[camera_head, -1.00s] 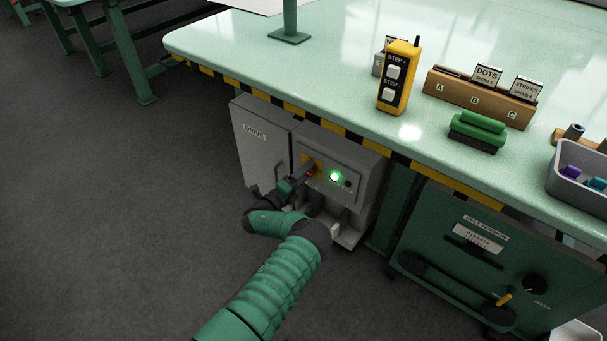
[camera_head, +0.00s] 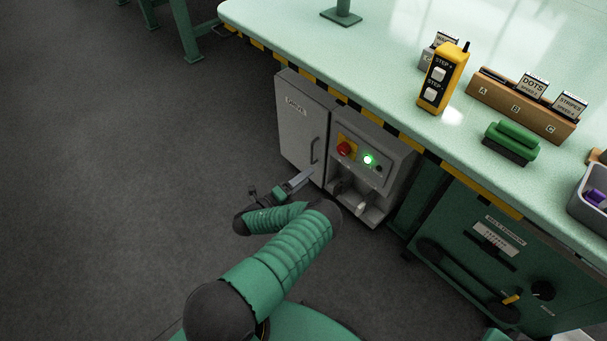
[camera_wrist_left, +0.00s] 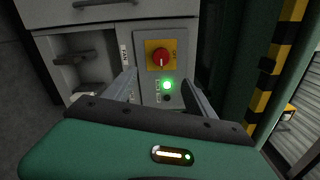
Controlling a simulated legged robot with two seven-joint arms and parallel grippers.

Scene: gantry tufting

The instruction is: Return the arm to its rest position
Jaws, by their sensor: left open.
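My left arm (camera_head: 290,250) reaches in from the bottom of the head view, bent, in front of the grey control cabinet. My left gripper (camera_head: 305,178) is open and empty, a little in front of the cabinet and apart from it. In the left wrist view the two fingers (camera_wrist_left: 160,88) stand apart, with the panel seen between them. The red rotary knob (camera_head: 344,149) sits on a yellow plate, and it also shows in the left wrist view (camera_wrist_left: 160,57). A green lamp (camera_head: 368,159) beside it is lit. My right gripper is not in view.
The grey cabinet labelled DRIVE (camera_head: 302,125) stands under the pale green table (camera_head: 400,25) with its striped edge. A green belt tension box (camera_head: 480,262) is at the right. The yellow step pendant (camera_head: 442,80) stands on the table. Floor at left is clear.

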